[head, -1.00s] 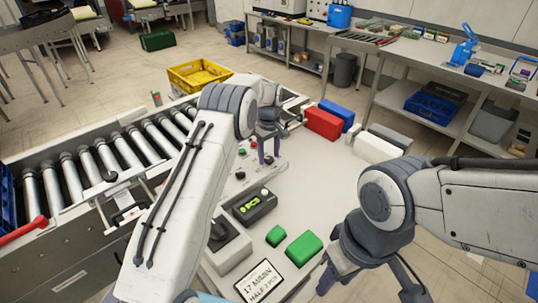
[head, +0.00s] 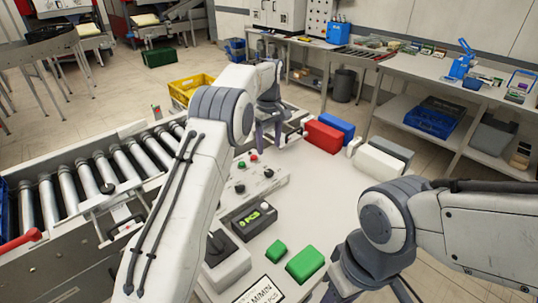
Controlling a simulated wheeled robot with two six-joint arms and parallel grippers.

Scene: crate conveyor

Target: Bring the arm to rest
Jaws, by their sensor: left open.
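My left arm reaches across the white worktop (head: 320,190) from the lower left. Its gripper (head: 269,138) is open and empty, over the far left part of the worktop near the conveyor's end. It is left of a red box (head: 323,136) and apart from it. My right arm comes in from the right and bends down at the lower right. Its gripper is mostly cut off by the bottom edge, with only a dark part (head: 334,288) showing beside the large green block (head: 305,265), so its jaws cannot be made out.
A roller conveyor (head: 105,170) runs along the left, with a yellow crate (head: 188,88) behind it. A control box (head: 243,180), a small display (head: 254,216) and a small green block (head: 276,249) are on the worktop. White (head: 378,163) and blue (head: 338,124) boxes stand at the far right.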

